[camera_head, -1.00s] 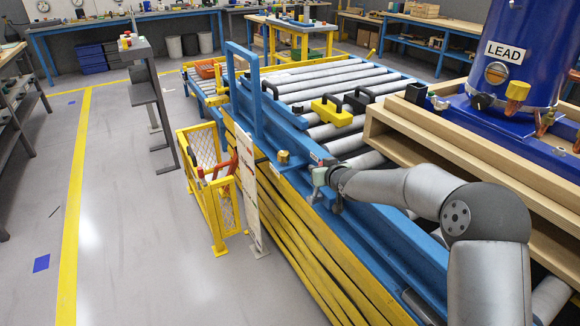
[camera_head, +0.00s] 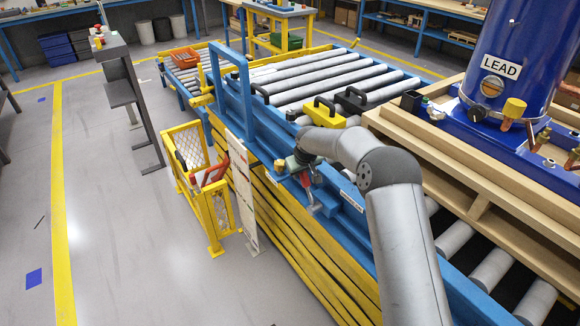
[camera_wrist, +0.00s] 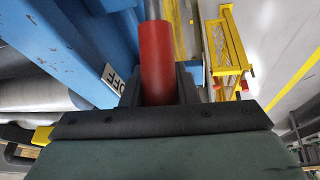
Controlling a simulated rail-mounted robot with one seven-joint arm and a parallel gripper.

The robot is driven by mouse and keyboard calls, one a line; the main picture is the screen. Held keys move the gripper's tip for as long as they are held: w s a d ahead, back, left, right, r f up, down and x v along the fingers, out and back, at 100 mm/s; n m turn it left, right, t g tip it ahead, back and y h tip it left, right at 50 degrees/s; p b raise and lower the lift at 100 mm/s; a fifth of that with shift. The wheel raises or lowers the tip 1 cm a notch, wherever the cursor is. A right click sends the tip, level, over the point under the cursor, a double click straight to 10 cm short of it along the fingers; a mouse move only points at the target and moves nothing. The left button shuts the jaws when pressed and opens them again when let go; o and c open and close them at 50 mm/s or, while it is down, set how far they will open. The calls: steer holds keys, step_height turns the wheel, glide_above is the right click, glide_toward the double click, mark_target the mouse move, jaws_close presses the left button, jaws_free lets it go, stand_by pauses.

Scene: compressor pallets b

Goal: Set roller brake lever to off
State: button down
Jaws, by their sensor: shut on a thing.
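The roller brake lever has a red grip (camera_wrist: 157,62) on a grey metal shaft. It also shows in the head view as a small red piece (camera_head: 306,180) beside the blue conveyor rail, partly covered by my gripper. My gripper (camera_wrist: 158,85) is shut on the red grip, with a dark finger on each side of it. In the head view my gripper (camera_head: 294,164) is small and partly hidden by my wrist. A white label reading OFF (camera_wrist: 113,78) is on the blue rail just left of the grip in the wrist view.
A blue upright frame (camera_head: 246,95) stands on the rail beyond my gripper. A yellow mesh holder (camera_head: 196,185) stands left of the conveyor. A wooden pallet (camera_head: 440,155) with the blue LEAD compressor (camera_head: 515,55) is to the right.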

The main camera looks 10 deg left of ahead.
steer(key=shift+w+a+f, duration=0.1)
steer(key=shift+a, duration=0.1)
steer(key=shift+g, duration=0.3)
steer(key=c, duration=1.1)
jaws_free()
steer(key=shift+f, duration=0.1)
steer(key=v, duration=0.5)
steer(key=b+v, duration=0.1)
steer(key=v, duration=0.5)
steer(key=b+v, duration=0.1)
steer(key=v, duration=0.5)
steer(key=shift+a, duration=0.3)
steer(key=shift+d+r, duration=0.1)
steer(key=shift+r, duration=0.15)
